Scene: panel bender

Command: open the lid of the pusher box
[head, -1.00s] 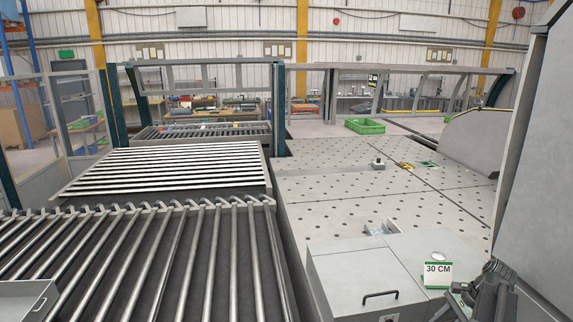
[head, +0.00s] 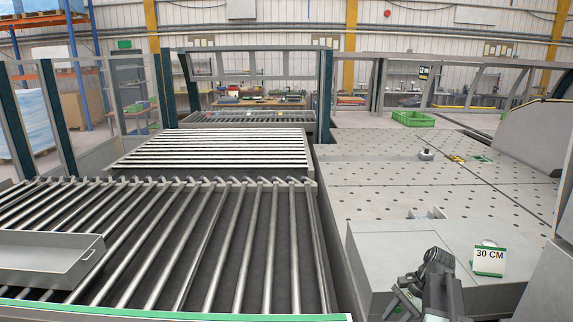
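The pusher box (head: 388,246) is a grey box at the lower right, at the near edge of the perforated table. Its flat grey lid looks shut. The lid's dark handle does not show now; my arm stands in front of that area. My gripper (head: 402,303) is dark and low in the picture, in front of the box's near side. Its fingers are small and partly merged with the arm, so I cannot tell whether they are open, nor whether they touch the box.
A "30 CM" sign (head: 489,261) stands on the right of the box top. Roller conveyors (head: 190,240) fill the left, with a grey tray (head: 50,262) on them. The perforated table (head: 400,190) reaches back to a green crate (head: 414,119). A grey machine panel (head: 545,138) is at right.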

